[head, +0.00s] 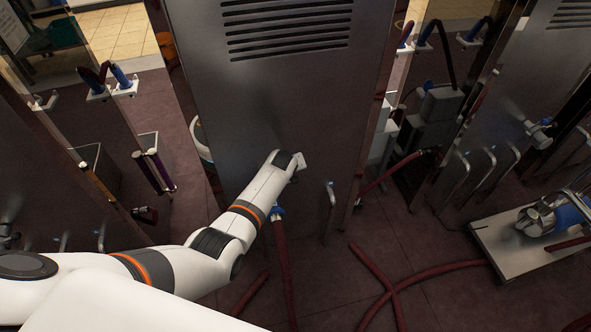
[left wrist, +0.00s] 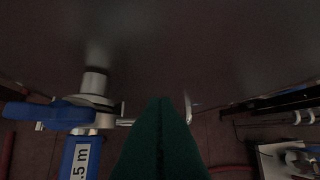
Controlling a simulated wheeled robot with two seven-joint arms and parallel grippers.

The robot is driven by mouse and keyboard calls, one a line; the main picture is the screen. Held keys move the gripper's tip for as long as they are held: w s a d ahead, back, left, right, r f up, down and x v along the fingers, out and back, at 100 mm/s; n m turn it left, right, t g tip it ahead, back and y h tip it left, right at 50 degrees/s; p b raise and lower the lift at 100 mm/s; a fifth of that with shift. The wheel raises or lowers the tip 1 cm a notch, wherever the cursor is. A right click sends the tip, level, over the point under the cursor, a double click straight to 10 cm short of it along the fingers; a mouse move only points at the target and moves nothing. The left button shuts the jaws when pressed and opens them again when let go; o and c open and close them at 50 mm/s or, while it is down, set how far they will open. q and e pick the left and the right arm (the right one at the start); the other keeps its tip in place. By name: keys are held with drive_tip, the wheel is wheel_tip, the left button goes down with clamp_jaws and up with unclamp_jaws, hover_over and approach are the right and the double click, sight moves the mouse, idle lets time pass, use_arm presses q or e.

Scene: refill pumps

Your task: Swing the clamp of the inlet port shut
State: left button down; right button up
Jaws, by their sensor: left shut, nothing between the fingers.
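The inlet port (left wrist: 95,82) is a short metal stub on the dark steel cabinet face, left of centre in the left wrist view. A metal clamp (left wrist: 97,102) sits around its end, with a blue part (left wrist: 45,113) reaching left. I cannot tell whether the clamp is fully closed. A blue hose end (left wrist: 80,158) with a ".5 m" label is just below it. My left gripper (left wrist: 160,103) is shut and empty, its green fingers to the right of the clamp, apart from it in the picture. In the head view my arm hides the port; the blue hose end (head: 277,212) shows beside it.
The steel cabinet (head: 285,95) stands directly in front of my arm. A bent metal handle (head: 331,195) is to the right of my wrist. Red hoses (head: 385,275) lie on the floor. A pump on a metal plate (head: 500,250) is at the far right.

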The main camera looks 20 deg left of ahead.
sight(297, 181)
use_arm(q)
drive_tip(key=shift+w+d+f+b, duration=0.15)
drive_tip(key=shift+d+f+b, duration=0.1)
drive_tip(key=shift+f+b, duration=0.15)
drive_tip(key=f+b, duration=0.1)
drive_tip(key=b, duration=0.1)
drive_tip(key=w+d+f+g+y+b, duration=0.1)
drive_tip(key=f+b, duration=0.1)
drive_tip(key=b, duration=0.1)
drive_tip(key=shift+d+m+y, duration=0.2)
drive_tip(key=shift+m+y, duration=0.1)
drive_tip(key=shift+m, duration=0.1)
drive_tip(key=shift+w+d+f+b, duration=0.15)
drive_tip(key=shift+f+b, duration=0.1)
drive_tip(key=shift+b, duration=0.35)
drive_tip(key=shift+d+f, duration=0.1)
